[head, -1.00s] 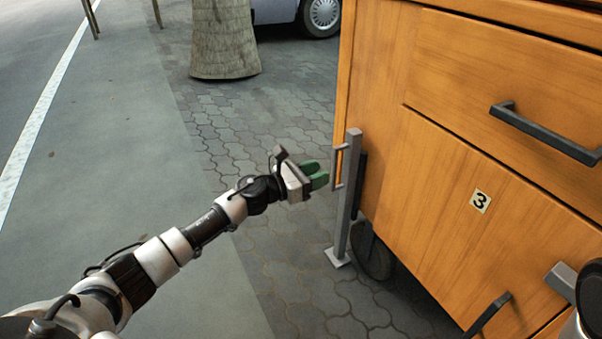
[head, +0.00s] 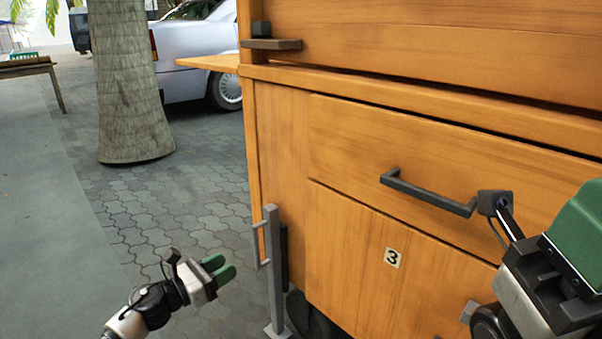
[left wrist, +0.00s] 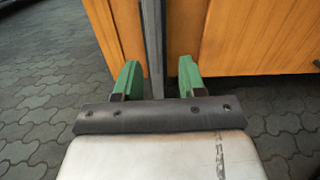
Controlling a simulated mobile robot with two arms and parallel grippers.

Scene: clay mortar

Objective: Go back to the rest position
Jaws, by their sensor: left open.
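My left gripper (head: 222,268) is at the lower left of the head view, low over the paving and left of the wooden cabinet (head: 280,150). It is empty, with its green fingers apart in the left wrist view (left wrist: 158,78). A grey upright post with a bar handle (head: 272,265) stands at the cabinet's left corner, just right of the gripper. In the left wrist view the post (left wrist: 154,45) shows between the fingers, beyond them. Part of my right gripper (head: 580,235) shows large at the right edge, in front of the cabinet; its fingertips are not clear.
The cabinet has a drawer with a dark handle (head: 428,193), a number 3 label (head: 392,258) and a small ledge (head: 272,44). A tree trunk (head: 130,85), a parked car (head: 195,55) and a bench (head: 30,68) stand farther back. Paving at left is open.

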